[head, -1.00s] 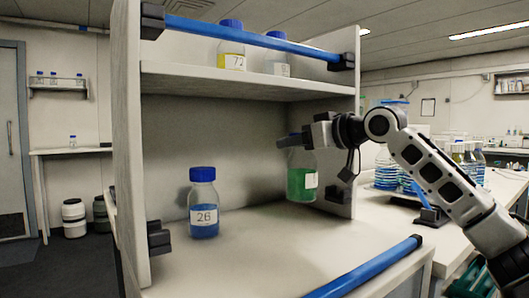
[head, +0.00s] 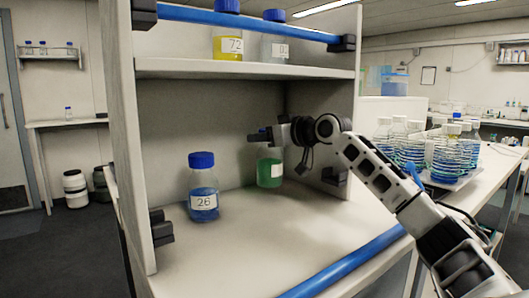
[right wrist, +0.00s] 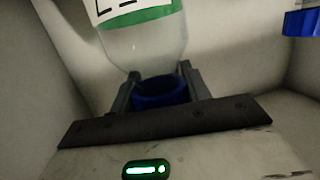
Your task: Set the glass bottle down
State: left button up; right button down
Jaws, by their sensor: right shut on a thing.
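The glass bottle with green liquid (head: 270,172) hangs upright from my right gripper (head: 266,136) inside the lower bay of the white shelf unit. My right gripper is shut on its neck, at the blue cap. In the right wrist view the blue cap (right wrist: 160,92) sits between the two fingers, with the bottle's clear shoulder (right wrist: 145,50), green liquid and white label beyond. The bottle's base is close to the lower shelf surface (head: 255,225); I cannot tell whether it touches. My left gripper is not in view.
A bottle of blue liquid labelled 26 (head: 203,190) stands left of the green one, with a gap between. The upper shelf (head: 240,69) holds a yellow bottle (head: 228,45) and a clear one (head: 274,48). A blue rail (head: 345,265) runs along the front edge. The front shelf surface is free.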

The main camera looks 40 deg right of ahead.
aim_at(265, 150)
notch_tip(265, 150, down, 3)
jog(key=shift+w+f+b, duration=0.1)
jog(key=shift+f+b, duration=0.05)
jog(key=shift+b, duration=0.3)
jog(key=shift+d, duration=0.1)
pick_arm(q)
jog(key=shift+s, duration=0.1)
pick_arm(e)
jog(key=shift+f, duration=0.1)
jog(key=c, duration=0.7)
grip_release()
jog(key=shift+f, duration=0.1)
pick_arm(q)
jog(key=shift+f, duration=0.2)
